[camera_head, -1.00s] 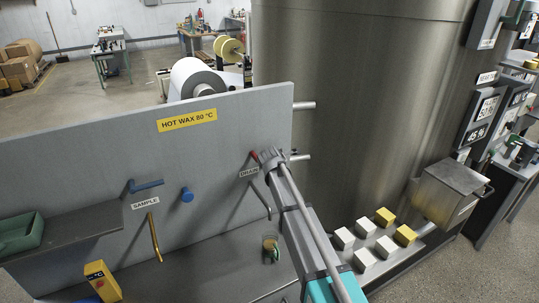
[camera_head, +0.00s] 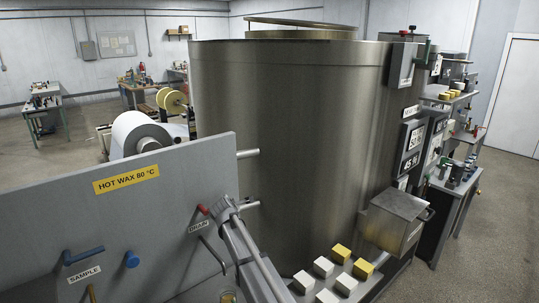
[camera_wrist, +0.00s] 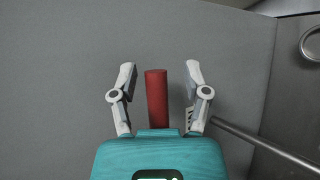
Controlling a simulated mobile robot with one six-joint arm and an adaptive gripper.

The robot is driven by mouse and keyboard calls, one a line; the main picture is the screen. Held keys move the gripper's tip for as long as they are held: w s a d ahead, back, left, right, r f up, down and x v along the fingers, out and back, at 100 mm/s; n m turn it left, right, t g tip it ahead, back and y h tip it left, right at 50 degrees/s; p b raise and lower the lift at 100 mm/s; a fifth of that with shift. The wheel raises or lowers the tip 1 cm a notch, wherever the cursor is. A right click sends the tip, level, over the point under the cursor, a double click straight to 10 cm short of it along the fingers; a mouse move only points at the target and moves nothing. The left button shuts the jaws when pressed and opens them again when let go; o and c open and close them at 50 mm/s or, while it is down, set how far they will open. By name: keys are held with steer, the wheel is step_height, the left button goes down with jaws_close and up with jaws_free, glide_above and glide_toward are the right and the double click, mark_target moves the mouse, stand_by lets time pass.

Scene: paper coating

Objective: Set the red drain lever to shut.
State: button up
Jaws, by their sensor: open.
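The red drain lever (camera_head: 203,209) is on the grey panel (camera_head: 110,222), just above the DRAIN label (camera_head: 198,226). Its red grip shows in the wrist view (camera_wrist: 156,98) as an upright bar in the picture. My gripper (camera_wrist: 160,76) is open, with one finger on each side of the red grip and a visible gap on both sides. In the head view my gripper (camera_head: 222,208) is at the lever and hides part of it. I cannot tell which setting the lever is in.
A large steel tank (camera_head: 290,150) stands behind and right of the panel. A blue lever (camera_head: 83,256) and a blue knob (camera_head: 132,259) are left on the panel. White and yellow blocks (camera_head: 340,253) lie at the lower right, near a metal box (camera_head: 395,218).

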steer(key=s+d+f+m+g+h+b, duration=0.1)
steer(key=s+d+f+m+g, duration=0.2)
steer(key=d, duration=0.5)
steer(key=s+d+f+m+h+b, duration=0.1)
steer(key=s+d+f+m, duration=0.25)
steer(key=d, duration=0.55)
steer(key=s+d+f+m+g+h+b, duration=0.1)
steer(key=s+d+f+m+g+h, duration=0.2)
steer(key=d, duration=0.5)
steer(key=s+d+f+m+g+y+b, duration=0.1)
steer(key=s+d+m, duration=0.3)
steer(key=s, duration=0.5)
steer(key=s+d+f+m+g+y+b, duration=0.1)
steer(key=s+d+f+m+g, duration=0.2)
steer(key=s, duration=0.6)
steer(key=s+d+f+m+g+y+b, duration=0.1)
steer(key=s+d+f+m+g, duration=0.1)
steer(key=s+d+m, duration=0.4)
steer(key=s+d+f, duration=0.1)
steer(key=s+d, duration=0.1)
steer(key=s, duration=0.1)
steer(key=shift+d+m, duration=0.25)
steer(key=shift+m, duration=0.1)
